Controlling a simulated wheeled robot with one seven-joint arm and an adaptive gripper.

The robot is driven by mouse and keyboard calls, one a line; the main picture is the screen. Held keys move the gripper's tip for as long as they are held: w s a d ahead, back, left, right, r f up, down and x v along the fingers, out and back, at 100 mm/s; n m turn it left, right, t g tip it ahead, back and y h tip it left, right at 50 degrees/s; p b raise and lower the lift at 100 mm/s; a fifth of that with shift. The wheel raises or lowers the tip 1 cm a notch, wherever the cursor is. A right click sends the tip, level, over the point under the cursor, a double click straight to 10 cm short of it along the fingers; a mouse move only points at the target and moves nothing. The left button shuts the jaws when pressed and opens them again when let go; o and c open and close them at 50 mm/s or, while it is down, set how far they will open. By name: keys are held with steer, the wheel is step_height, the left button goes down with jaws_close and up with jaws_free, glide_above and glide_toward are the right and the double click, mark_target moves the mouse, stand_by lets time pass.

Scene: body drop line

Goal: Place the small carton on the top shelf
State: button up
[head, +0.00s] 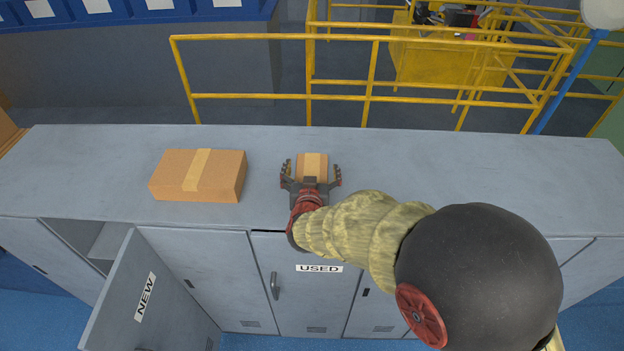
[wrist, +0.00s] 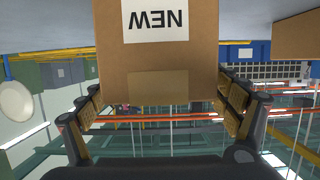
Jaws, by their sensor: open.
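The small carton (head: 312,165) is a brown box with a paler tape strip, on the grey top of the locker row. In the wrist view the carton (wrist: 158,60) fills the upper middle, upside down, with a white label reading NEW. My gripper (head: 311,172) is open, with one finger on each side of the carton. In the wrist view my gripper (wrist: 160,110) shows its padded fingers beside the carton's lower edges; I cannot tell whether they touch it. The locker with the NEW door (head: 146,296) stands open at the left, and a bare shelf (head: 108,241) shows inside.
A larger carton (head: 200,174) lies on the locker top left of my gripper. The door marked USED (head: 318,285) is closed. The locker top (head: 480,170) is clear to the right. Yellow railings (head: 370,97) stand behind the lockers.

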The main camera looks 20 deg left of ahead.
steer(key=shift+c, duration=0.3)
steer(key=c, duration=1.4)
steer(key=shift+c, duration=0.8)
steer(key=shift+r, duration=0.15)
